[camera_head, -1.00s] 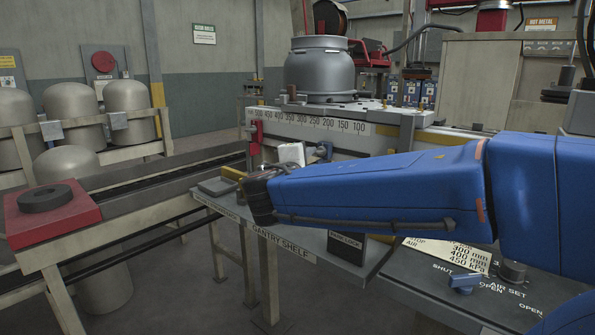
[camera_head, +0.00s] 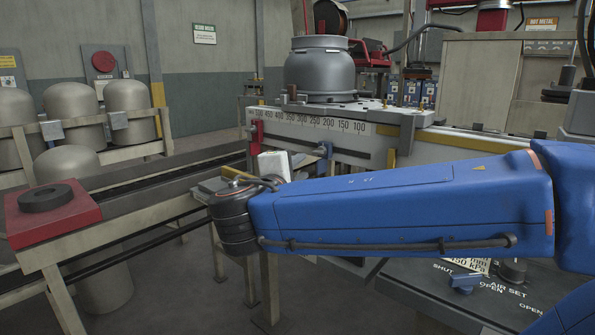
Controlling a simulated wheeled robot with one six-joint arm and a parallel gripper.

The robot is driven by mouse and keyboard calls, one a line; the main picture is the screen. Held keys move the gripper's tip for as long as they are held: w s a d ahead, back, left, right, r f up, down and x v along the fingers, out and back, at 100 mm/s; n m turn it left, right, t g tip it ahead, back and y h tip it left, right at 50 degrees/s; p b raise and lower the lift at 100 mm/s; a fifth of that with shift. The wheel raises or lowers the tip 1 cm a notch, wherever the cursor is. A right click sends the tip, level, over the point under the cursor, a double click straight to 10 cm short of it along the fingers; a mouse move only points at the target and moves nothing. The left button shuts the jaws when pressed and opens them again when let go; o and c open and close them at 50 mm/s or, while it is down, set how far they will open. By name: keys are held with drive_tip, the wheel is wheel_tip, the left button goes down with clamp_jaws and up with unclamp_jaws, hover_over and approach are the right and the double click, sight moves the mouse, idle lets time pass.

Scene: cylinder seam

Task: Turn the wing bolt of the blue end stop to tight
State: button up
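The blue end stop (camera_head: 325,150) is on the front of the machine, below the numbered scale and right of the red end stop (camera_head: 257,136). Only a small part of the blue stop shows; I cannot make out its wing bolt or how tight it is. My blue arm reaches in from the right, with its dark wrist in front of the rail. A white block that seems to be part of my gripper (camera_head: 273,166) shows just behind the wrist, left of the blue stop. The fingers cannot be made out, and I see no contact with the stop.
The numbered scale (camera_head: 310,122) runs along the machine's front below a grey vessel (camera_head: 319,68). A conveyor (camera_head: 150,180) runs at the left, with a red block (camera_head: 52,222) at its near end. A control panel (camera_head: 430,285) lies below my arm.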

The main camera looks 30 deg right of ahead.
drive_tip(key=shift+s+a, duration=0.35)
drive_tip(key=shift+a, duration=0.05)
idle(0.5)
